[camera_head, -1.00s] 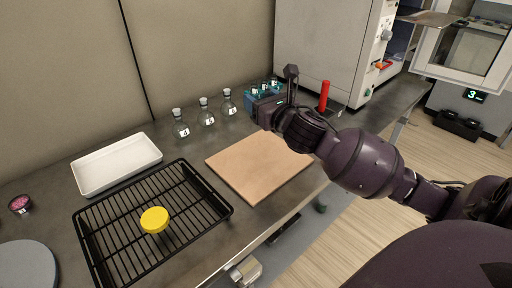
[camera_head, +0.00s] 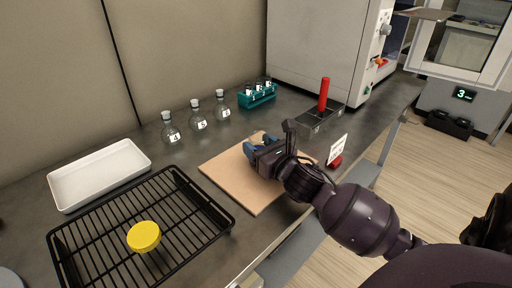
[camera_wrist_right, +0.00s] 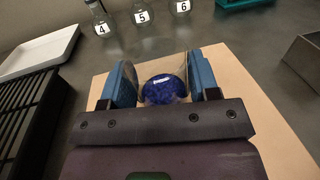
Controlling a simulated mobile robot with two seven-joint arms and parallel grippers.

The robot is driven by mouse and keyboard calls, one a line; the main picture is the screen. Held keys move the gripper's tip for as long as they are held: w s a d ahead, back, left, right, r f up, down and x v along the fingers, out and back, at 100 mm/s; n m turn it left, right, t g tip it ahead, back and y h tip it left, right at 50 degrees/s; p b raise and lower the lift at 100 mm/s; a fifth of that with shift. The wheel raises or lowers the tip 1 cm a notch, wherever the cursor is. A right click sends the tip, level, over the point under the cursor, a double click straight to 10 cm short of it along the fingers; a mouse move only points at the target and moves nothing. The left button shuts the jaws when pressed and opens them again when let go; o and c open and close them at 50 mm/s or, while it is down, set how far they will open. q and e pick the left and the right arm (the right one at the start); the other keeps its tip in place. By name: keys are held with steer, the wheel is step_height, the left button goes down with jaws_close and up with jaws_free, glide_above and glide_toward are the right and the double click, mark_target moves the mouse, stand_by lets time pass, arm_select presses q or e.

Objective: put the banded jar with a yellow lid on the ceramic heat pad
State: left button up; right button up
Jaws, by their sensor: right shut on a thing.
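The jar with a yellow lid (camera_head: 144,236) stands on the black wire rack at the lower left; its lid hides most of its body, so I cannot see a band. My right gripper (camera_head: 260,145) is over the tan square board (camera_head: 225,171), away from that jar. In the right wrist view its blue fingers (camera_wrist_right: 163,75) are shut on a round clear container with dark blue contents (camera_wrist_right: 165,92) and a small white label. I cannot tell whether this container touches the board. A grey round disc (camera_head: 8,280) shows at the lower left corner. My left gripper is not in view.
The black wire rack (camera_head: 60,246) and a white tray (camera_head: 60,190) take up the left. Several numbered flasks (camera_head: 198,118) and a teal vial rack (camera_head: 262,98) stand behind the board. A grey box with a red handle (camera_head: 324,95) and a white sign (camera_head: 337,150) are at right.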

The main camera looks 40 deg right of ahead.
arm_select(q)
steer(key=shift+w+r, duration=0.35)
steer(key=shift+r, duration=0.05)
arm_select(e)
steer(key=o, duration=0.6)
steer(key=shift+f, duration=0.15)
steer(key=shift+c, duration=0.2)
steer(key=o, duration=0.4)
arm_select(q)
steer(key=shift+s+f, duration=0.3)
arm_select(e)
steer(key=shift+o, duration=0.2)
